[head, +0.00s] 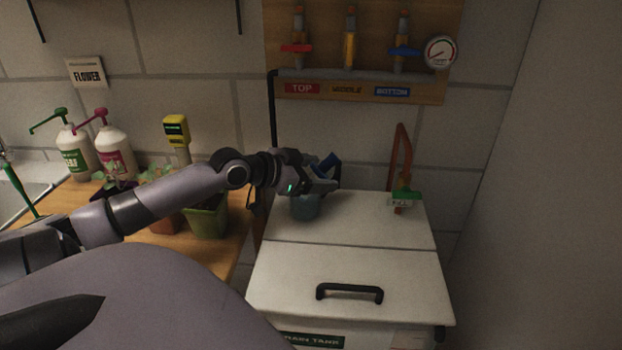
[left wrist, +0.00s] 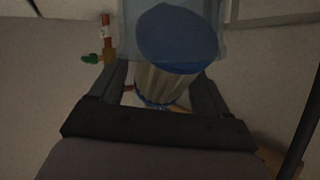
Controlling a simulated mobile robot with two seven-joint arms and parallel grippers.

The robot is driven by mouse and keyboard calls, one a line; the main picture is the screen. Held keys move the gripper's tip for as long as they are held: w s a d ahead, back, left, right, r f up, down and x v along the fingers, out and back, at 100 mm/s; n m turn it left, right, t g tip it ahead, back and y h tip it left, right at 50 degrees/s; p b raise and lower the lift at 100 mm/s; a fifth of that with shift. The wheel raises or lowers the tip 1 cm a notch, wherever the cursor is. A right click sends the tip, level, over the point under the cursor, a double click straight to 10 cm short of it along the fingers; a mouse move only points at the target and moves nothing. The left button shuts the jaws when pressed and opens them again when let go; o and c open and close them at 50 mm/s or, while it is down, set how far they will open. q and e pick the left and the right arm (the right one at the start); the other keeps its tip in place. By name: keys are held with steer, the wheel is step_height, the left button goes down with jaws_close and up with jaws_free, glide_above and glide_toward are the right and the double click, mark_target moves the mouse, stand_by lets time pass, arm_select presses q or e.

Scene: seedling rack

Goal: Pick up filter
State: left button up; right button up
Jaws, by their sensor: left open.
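The filter (left wrist: 163,82) shows in the left wrist view as a pleated pale cylinder with a blue cap (left wrist: 178,38) towards the top and a blue rim at its lower end. My left gripper (left wrist: 158,85) is open, with one finger on each side of the filter; I cannot tell whether they touch it. In the head view the left gripper (head: 322,182) is over the back left part of the white tank lid. A dark blue part (head: 329,163) shows at its fingers, and most of the filter is hidden there. My right gripper is not in view.
A blue-grey cup-like vessel (head: 305,207) stands on the white drain tank (head: 350,235) just below the gripper. An orange pipe with a green valve (head: 405,194) rises at right. Potted plants (head: 207,217) and bottles stand on the wooden bench at left. Valves line the wall board.

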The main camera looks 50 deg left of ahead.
arm_select(q)
steer(key=shift+x, duration=1)
steer(key=c, duration=1.1)
steer(key=shift+c, duration=0.2)
